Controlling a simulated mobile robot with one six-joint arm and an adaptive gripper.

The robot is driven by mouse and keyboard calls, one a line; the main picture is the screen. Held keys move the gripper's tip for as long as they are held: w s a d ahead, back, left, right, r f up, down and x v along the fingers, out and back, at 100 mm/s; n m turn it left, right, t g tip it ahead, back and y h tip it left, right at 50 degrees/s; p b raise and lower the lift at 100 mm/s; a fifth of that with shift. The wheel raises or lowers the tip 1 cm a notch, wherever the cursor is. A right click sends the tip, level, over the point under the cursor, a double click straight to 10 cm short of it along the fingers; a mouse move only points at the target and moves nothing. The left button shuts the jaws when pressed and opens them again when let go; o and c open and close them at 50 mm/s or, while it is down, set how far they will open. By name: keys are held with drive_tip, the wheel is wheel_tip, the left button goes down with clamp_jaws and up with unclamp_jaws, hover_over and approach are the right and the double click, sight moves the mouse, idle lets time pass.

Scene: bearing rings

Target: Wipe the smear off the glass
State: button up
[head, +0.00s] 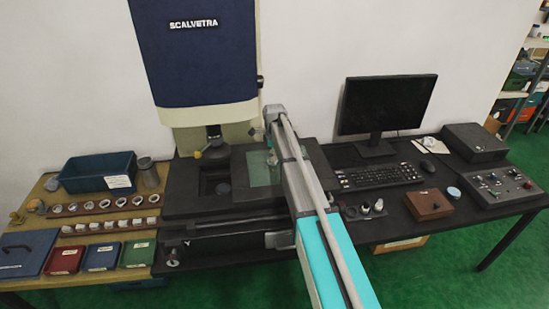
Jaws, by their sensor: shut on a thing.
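The glass (260,177) is a pale green pane set in the dark stage of the tall measuring machine, in the middle of the view. My arm reaches over its right side and covers part of it. My gripper (271,156) is small in this view and over the glass, pointing down. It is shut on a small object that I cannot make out. I cannot tell whether that object touches the glass. I cannot make out a smear on the visible part of the glass.
The blue and cream machine head (195,50) stands behind the stage, with its lens (214,134) left of my gripper. Ring racks (105,204), a blue bin (98,172) and a metal cup (148,172) are on the left. A monitor (387,105), keyboard (378,176) and control box (495,187) are on the right.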

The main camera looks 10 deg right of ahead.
drive_tip(key=shift+w, duration=0.1)
idle(0.3)
drive_tip(key=shift+w, duration=1.75)
drive_tip(key=shift+a, duration=0.1)
drive_tip(key=shift+a, duration=0.65)
drive_tip(key=shift+s, duration=0.1)
drive_tip(key=shift+s+f, duration=0.1)
drive_tip(key=shift+s, duration=1.8)
drive_tip(key=shift+s, duration=0.1)
